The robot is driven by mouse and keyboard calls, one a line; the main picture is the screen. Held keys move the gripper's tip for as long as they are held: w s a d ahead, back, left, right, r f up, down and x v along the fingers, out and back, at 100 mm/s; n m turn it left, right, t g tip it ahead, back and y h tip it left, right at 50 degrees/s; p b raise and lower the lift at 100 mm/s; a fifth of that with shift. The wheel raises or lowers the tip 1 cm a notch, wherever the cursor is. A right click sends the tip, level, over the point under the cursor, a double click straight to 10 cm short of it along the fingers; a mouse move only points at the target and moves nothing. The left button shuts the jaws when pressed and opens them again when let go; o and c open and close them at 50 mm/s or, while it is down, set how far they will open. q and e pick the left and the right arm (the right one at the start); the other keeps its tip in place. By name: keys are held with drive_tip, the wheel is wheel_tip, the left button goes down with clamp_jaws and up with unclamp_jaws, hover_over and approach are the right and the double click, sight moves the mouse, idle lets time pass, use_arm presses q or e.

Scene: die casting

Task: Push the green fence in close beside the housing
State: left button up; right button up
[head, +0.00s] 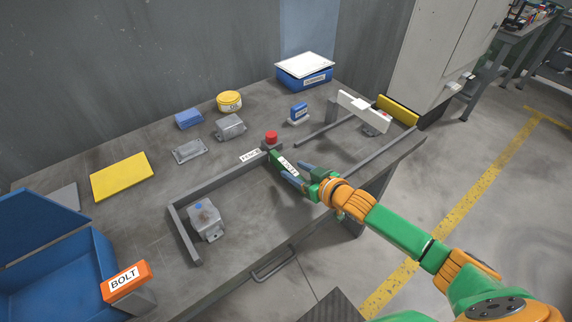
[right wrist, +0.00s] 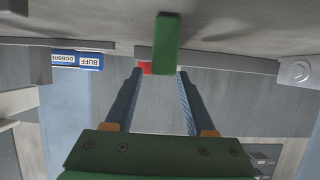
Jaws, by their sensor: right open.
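The green fence (head: 277,158) is a short upright bar with a white label. It stands on the bench at the right end of a grey rail, next to a red knob (head: 271,137). The grey housing (head: 206,221) sits to its left, inside the corner of the rails, with a wide gap between them. My right gripper (head: 294,171) is open at the fence, fingers pointing left. In the right wrist view the fence (right wrist: 166,43) shows end-on, lined up between the fingertips (right wrist: 160,72); contact cannot be told. My left gripper is out of view.
Grey rails (head: 222,181) border the housing at back and left. A blue bin (head: 60,265) with a BOLT sign (head: 125,281) stands at the left. A white-topped fixture (head: 363,111) is at the right. The bench between fence and housing is clear.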

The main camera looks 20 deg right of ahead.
sight(289, 167)
drive_tip(key=x, duration=0.4)
drive_tip(key=shift+f+b, duration=0.1)
drive_tip(key=shift+b, duration=0.25)
drive_tip(key=shift+c, duration=0.4)
clamp_jaws()
idle(0.7)
